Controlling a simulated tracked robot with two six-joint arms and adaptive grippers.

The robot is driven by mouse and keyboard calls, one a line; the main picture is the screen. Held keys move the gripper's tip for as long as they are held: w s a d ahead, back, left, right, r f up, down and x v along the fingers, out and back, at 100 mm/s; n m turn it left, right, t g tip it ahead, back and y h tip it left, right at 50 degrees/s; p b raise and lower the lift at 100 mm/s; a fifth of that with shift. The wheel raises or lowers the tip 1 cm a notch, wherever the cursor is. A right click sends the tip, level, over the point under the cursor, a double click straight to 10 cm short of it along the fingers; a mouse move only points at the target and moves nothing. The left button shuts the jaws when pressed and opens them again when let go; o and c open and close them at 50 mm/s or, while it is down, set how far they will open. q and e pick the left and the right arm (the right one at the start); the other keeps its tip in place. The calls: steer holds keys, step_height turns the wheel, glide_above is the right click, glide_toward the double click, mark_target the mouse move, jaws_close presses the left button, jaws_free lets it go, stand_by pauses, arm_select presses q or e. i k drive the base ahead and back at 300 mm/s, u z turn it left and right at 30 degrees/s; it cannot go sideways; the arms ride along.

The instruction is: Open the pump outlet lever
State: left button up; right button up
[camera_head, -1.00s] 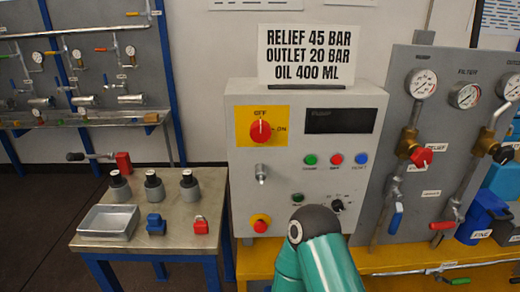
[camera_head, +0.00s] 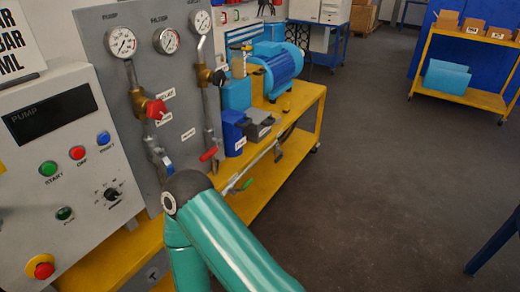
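A grey panel (camera_head: 95,45) carries three round gauges: one under PUMP (camera_head: 121,42), one under FILTER (camera_head: 166,40) and a third (camera_head: 200,21) at its right edge. A red lever (camera_head: 208,154) sits low on the pipe below the third gauge. A blue lever (camera_head: 168,163) sits low on the left pipe, partly behind my teal arm. A green lever (camera_head: 244,185) is on a pipe along the yellow bench. I cannot read which lever is labelled pump outlet. Neither gripper shows; only a teal arm link of mine is in view.
A control box (camera_head: 60,170) with buttons stands at left. A red relief knob (camera_head: 156,109) juts from the panel. A blue motor (camera_head: 276,66) and blue tank (camera_head: 231,131) sit on the yellow bench (camera_head: 266,168). The floor (camera_head: 370,150) to the right is open.

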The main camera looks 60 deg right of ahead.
mark_target(206, 156)
steer(key=u, duration=1.35)
steer(key=i, duration=0.15)
steer(key=z, duration=2.85)
steer(key=k, duration=0.7)
steer(key=z, duration=0.25)
steer(key=i, duration=0.75)
steer(key=u, duration=0.25)
steer(key=k, duration=0.9)
steer(key=z, duration=0.2)
steer(key=i, duration=0.7)
